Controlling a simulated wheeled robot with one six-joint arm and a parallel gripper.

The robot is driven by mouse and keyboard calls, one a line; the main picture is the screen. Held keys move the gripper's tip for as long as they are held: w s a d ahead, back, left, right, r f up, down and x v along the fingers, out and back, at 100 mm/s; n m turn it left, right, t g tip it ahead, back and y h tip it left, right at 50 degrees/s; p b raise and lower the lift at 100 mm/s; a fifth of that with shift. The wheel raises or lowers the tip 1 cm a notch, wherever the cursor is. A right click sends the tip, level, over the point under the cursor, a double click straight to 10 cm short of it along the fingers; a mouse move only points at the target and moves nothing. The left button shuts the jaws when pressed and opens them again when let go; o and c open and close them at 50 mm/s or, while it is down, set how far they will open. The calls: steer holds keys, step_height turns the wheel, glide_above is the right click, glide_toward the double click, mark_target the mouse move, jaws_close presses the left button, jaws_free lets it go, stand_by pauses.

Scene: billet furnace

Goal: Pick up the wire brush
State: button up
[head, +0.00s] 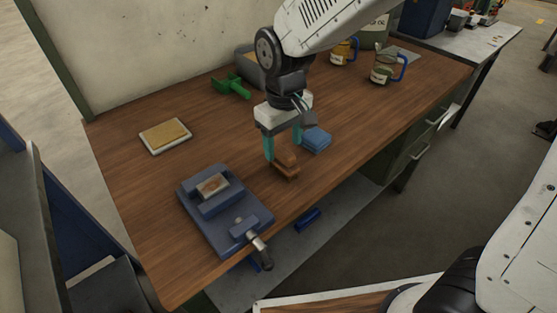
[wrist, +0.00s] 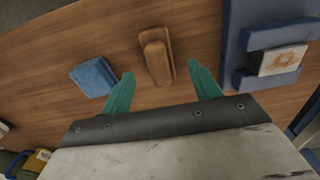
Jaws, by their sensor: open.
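The wire brush (head: 286,171) looks like a brown wooden block with a raised handle, lying on the wooden workbench near its front edge. In the wrist view the brush (wrist: 157,58) lies ahead of and between the fingertips. Its bristles are not visible. My gripper (head: 283,149) is open, with its teal fingers pointing down over the brush. The wrist view shows both fingers of my gripper (wrist: 160,72) spread apart, with nothing held between them. I cannot tell whether a finger touches the brush.
A blue vise (head: 220,228) holding a small block stands left of the brush. A folded blue cloth (head: 316,140) lies close on the right. A green scoop (head: 232,87), a yellow pad on a tray (head: 165,136) and mugs (head: 383,68) stand farther off. Bare bench lies between.

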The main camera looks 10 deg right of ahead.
mark_target(284, 151)
step_height(284, 151, down, 5)
steer(key=shift+s+d+f, duration=0.1)
steer(key=c, duration=1.1)
steer(key=shift+r, duration=0.2)
steer(key=shift+r, duration=0.6)
step_height(284, 151, up, 2)
steer(key=shift+r, duration=0.25)
steer(key=s+d+r, duration=0.1)
steer(key=s+d, duration=0.2)
steer(key=s, duration=1.2)
steer(key=shift+s, duration=0.3)
steer(key=shift+r, duration=0.1)
